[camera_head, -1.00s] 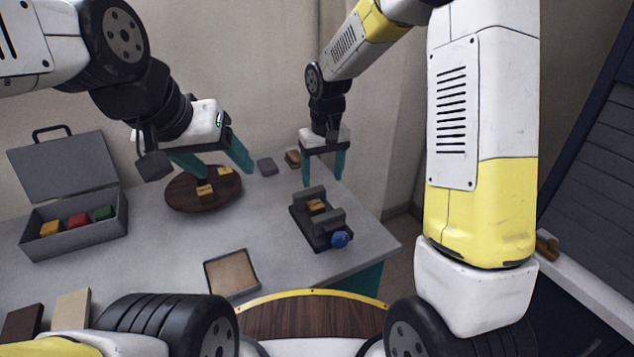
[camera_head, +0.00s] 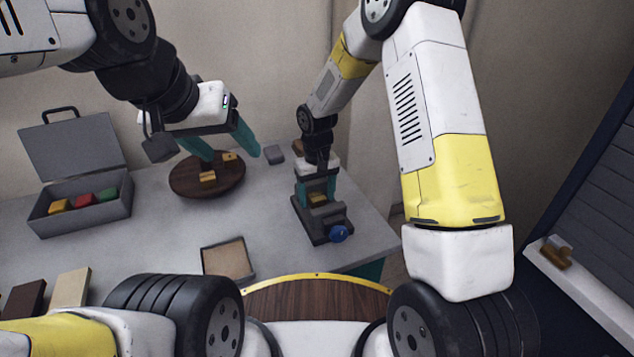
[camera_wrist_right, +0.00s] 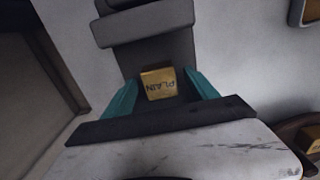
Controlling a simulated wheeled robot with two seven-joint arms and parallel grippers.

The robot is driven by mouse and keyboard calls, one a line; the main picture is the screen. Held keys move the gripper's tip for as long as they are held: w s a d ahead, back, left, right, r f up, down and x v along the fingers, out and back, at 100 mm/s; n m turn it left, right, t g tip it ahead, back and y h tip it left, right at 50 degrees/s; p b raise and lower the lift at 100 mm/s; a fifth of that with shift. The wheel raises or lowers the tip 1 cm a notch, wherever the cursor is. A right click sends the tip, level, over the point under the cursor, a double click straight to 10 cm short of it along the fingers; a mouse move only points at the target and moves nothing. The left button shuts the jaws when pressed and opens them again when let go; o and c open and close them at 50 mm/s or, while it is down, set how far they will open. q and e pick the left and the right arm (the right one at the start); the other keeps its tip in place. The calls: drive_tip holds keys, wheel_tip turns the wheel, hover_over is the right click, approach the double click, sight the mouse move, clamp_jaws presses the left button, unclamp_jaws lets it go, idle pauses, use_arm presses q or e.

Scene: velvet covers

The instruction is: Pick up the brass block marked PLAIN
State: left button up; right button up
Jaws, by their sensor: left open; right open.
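The brass block marked PLAIN (camera_wrist_right: 159,84) sits in a dark vise-like holder (camera_wrist_right: 150,50) in the right wrist view, its lettering upside down. In the head view the block (camera_head: 317,199) shows small in the holder (camera_head: 322,229), which has a blue knob. My right gripper (camera_head: 317,188) is open above the holder. In the right wrist view its teal fingers (camera_wrist_right: 162,95) stand on either side of the block; I cannot tell whether they touch it.
Brass blocks (camera_head: 208,177) lie on the round wooden board (camera_head: 190,189). An open grey case (camera_head: 95,219) with coloured blocks stands left. A shallow tray (camera_head: 228,260) lies nearer me. A grey block (camera_head: 274,153) lies at the back. The table between is clear.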

drive_tip(key=shift+f, duration=0.1)
drive_tip(key=shift+c, duration=0.2)
drive_tip(key=c, duration=1.4)
clamp_jaws()
